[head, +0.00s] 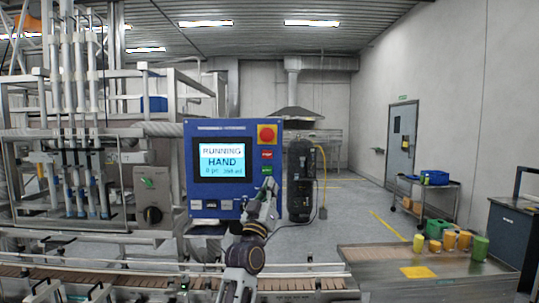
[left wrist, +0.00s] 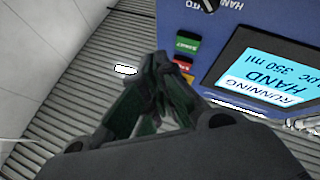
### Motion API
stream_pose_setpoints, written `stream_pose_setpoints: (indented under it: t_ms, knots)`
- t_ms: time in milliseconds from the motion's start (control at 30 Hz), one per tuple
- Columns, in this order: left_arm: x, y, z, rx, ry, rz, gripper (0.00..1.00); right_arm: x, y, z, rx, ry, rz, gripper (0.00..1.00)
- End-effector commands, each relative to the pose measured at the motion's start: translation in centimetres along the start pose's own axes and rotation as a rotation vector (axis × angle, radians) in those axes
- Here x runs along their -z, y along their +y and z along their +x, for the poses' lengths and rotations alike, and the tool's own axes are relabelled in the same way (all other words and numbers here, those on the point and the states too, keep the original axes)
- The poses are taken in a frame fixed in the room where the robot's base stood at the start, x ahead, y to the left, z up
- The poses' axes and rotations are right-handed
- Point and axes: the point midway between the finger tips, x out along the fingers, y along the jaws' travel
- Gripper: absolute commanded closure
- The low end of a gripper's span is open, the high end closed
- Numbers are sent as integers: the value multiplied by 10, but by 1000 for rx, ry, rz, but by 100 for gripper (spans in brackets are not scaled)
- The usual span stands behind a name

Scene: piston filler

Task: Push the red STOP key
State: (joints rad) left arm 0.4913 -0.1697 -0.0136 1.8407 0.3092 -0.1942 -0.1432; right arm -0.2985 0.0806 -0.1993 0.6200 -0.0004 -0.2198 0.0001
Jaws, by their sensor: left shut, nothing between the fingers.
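The red STOP key (head: 267,154) is on the right side of the blue control panel (head: 222,125), under the red and yellow mushroom button (head: 266,134) and above the green START key (head: 267,170). My left gripper (head: 268,186) is shut and empty, its tips close to the panel just below the green key. In the left wrist view the shut fingers (left wrist: 168,72) are beside the green key (left wrist: 187,44) and partly cover the red key (left wrist: 183,64). I cannot tell whether the tips touch the panel. My right gripper is not in view.
The panel screen (head: 222,160) reads RUNNING, HAND. Filling machinery (head: 85,130) stands at left, with a conveyor (head: 130,280) along the front. A steel table (head: 440,262) with yellow, orange and green containers is at right. A dark cylinder (head: 301,180) stands behind the panel.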

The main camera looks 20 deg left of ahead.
Motion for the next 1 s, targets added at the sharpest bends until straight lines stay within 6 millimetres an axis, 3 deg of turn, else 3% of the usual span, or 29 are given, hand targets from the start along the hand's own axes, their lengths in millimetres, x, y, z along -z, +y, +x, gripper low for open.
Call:
stream_pose_setpoints:
  t_ms: [33,200,400,567,1000]
  knots:
    - [17,4,3,-4,26,-4,100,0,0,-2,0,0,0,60]
    - [62,12,9,-14,96,-15,100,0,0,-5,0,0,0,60]
    - [96,18,11,-23,149,-23,100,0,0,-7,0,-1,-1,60]
    - [105,20,11,-25,163,-26,100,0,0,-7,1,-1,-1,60]
    - [104,20,12,-25,163,-25,100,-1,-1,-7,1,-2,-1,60]
